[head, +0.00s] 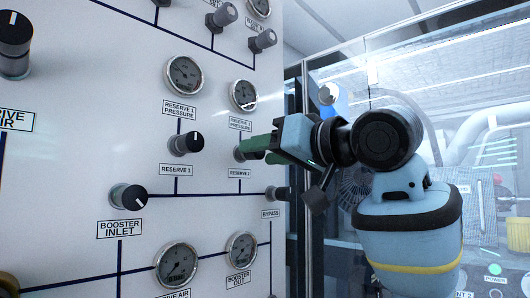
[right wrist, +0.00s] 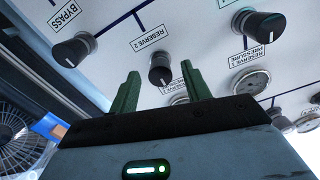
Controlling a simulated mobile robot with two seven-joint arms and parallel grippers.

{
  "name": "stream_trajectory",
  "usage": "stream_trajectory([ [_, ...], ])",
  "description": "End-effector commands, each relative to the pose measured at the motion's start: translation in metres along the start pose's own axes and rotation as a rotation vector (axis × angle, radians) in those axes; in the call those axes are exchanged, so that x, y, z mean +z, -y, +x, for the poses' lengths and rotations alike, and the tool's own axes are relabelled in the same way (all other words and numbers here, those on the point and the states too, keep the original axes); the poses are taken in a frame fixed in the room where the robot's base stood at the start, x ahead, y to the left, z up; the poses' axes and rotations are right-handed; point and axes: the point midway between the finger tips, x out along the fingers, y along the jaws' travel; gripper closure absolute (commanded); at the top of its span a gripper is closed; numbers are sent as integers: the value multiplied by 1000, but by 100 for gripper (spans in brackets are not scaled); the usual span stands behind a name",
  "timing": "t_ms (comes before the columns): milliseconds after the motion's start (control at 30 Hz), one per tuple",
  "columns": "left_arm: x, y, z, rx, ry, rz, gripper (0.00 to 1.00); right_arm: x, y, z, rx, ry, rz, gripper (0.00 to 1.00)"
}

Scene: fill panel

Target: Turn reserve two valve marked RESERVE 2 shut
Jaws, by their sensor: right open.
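The RESERVE 2 valve is a dark round knob (right wrist: 160,76) with a white mark, standing out from the white panel. In the right wrist view its RESERVE 2 label (right wrist: 150,40) is above it, and the mark points down the picture, away from the label. In the head view the knob (head: 239,154) is partly hidden behind my right gripper (head: 252,149). My right gripper is open, its green fingers apart. In the right wrist view the fingertips (right wrist: 161,72) appear on either side of the knob; I cannot tell if they touch it. My left gripper is out of view.
The RESERVE 1 knob (head: 186,143) is left of the gripper, the BYPASS knob (head: 276,193) below right. The reserve two gauge (head: 243,95) is above, the BOOSTER OUT gauge (head: 241,249) below. The BOOSTER INLET knob (head: 128,196) is lower left. Glass stands right of the panel.

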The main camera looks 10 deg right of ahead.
Motion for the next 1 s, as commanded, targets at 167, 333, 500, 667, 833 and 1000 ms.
stream_trajectory([
  [167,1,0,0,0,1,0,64,-1,0,-26,1,-4,-2,52],
  [333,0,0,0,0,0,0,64,-1,0,-53,1,-4,-1,52],
  [500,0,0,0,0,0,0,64,0,0,-69,1,-2,0,52],
  [667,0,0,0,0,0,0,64,0,0,-73,1,0,1,52],
  [833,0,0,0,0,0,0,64,0,0,-73,0,0,1,52],
  [1000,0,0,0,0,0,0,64,0,0,-73,0,0,0,52],
])
